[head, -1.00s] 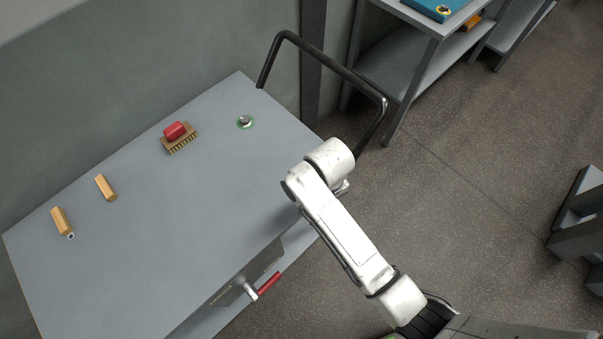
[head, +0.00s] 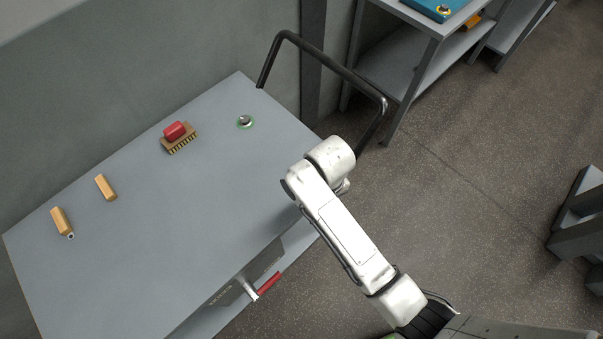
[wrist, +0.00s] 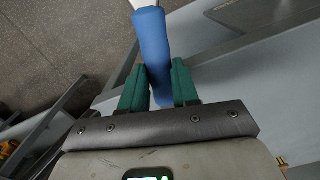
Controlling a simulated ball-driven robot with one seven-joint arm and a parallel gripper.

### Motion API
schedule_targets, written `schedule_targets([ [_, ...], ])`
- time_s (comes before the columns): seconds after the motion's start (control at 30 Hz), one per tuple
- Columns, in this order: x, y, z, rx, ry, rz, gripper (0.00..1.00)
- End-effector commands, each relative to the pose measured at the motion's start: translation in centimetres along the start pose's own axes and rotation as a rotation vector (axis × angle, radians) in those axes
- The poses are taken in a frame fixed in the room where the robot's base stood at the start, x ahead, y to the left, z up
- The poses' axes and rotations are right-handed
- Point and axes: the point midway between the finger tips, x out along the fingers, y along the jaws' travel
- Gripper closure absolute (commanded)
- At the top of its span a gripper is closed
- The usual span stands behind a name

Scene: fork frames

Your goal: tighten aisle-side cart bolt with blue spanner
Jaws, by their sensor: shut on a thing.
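My gripper (wrist: 160,88) has green fingers and is shut on the blue handle of the spanner (wrist: 153,38) in the wrist view. The handle runs up the picture from between the fingers to a pale end at the top edge, where the rest is cut off. In the head view my white arm reaches over the cart's right edge and hides the gripper and spanner.
A red-backed brush (head: 178,136) and two tan wooden pieces (head: 105,187) (head: 61,221) lie on the cart. A silver piece (head: 247,288) and a red bar (head: 269,283) show at its near side. A black handle (head: 335,68) rises behind. Open floor lies right.

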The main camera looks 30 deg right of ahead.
Motion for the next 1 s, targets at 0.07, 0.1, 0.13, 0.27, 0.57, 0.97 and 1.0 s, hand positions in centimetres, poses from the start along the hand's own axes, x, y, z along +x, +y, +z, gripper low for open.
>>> schedule_targets([
  [0.07, 0.0, 0.0, 0.0, 0.0, 0.001, 0.0, 1.0],
  [0.1, 0.0, 0.0, 0.0, 0.0, 0.001, 0.0, 1.0],
  [0.13, 0.0, 0.0, 0.0, 0.0, 0.001, 0.0, 1.0],
  [0.27, -0.1, 0.0, 0.0, 0.0, 0.001, 0.0, 1.0],
  [0.57, -0.6, 0.0, 0.0, 0.0, 0.0, 0.0, 1.0],
  [0.97, -1.2, 0.0, 0.0, 0.0, 0.002, 0.0, 1.0],
  [1.0, -1.3, 0.0, 0.0, 0.0, 0.001, 0.0, 1.0],
])
